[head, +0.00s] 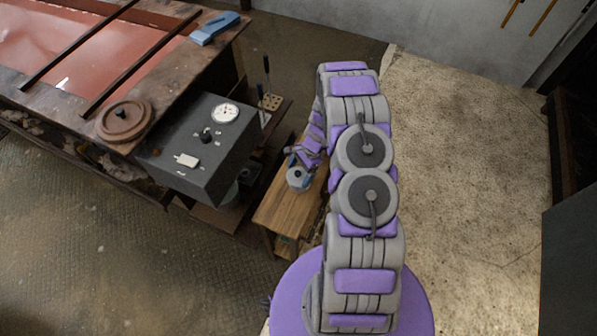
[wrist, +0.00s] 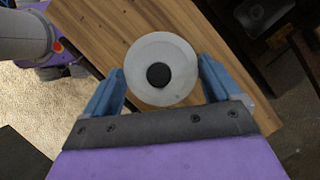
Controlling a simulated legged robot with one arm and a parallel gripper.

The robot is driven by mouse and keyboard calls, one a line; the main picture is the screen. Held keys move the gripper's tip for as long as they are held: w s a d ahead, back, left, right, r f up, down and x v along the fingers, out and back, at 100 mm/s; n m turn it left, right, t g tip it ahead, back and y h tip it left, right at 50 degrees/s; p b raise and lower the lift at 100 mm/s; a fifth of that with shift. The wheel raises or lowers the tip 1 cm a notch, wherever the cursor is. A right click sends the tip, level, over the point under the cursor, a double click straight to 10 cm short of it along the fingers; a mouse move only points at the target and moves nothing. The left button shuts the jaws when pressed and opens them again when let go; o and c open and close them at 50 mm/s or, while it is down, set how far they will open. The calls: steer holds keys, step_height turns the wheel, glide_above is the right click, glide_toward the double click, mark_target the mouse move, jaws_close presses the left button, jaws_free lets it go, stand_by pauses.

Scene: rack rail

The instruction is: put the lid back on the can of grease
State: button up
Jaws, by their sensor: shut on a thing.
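A round, pale grey lid (wrist: 160,48) with a black knob in its middle sits between the two blue fingers of my gripper (wrist: 161,72) in the wrist view. The fingers meet its edge on both sides, and my gripper is shut on it. In the head view the lid (head: 298,180) shows as a small grey disc over the wooden bench (head: 283,212), below my gripper (head: 299,165). No can of grease can be made out clearly. Whether one is under the lid is hidden, and I cannot tell whether the lid touches anything below.
A dark grey box (head: 210,145) with a dial and knob stands left of the bench. Further left is a rusty table (head: 60,85) carrying a brown disc (head: 124,120) and a blue tool (head: 215,28). The concrete floor (head: 460,180) on the right is clear.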

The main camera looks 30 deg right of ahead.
steer(key=shift+d, duration=0.25)
steer(key=shift+d, duration=0.15)
steer(key=shift+d+f, duration=0.15)
steer(key=shift+d, duration=0.25)
steer(key=shift+a+f+p, duration=0.1)
steer(key=shift+a+p, duration=0.3)
steer(key=shift+p, duration=0.2)
stand_by(1.4)
steer(key=o, duration=0.7)
steer(key=shift+o, duration=0.2)
steer(key=shift+r+p, duration=1.65)
steer(key=shift+r, duration=1.9)
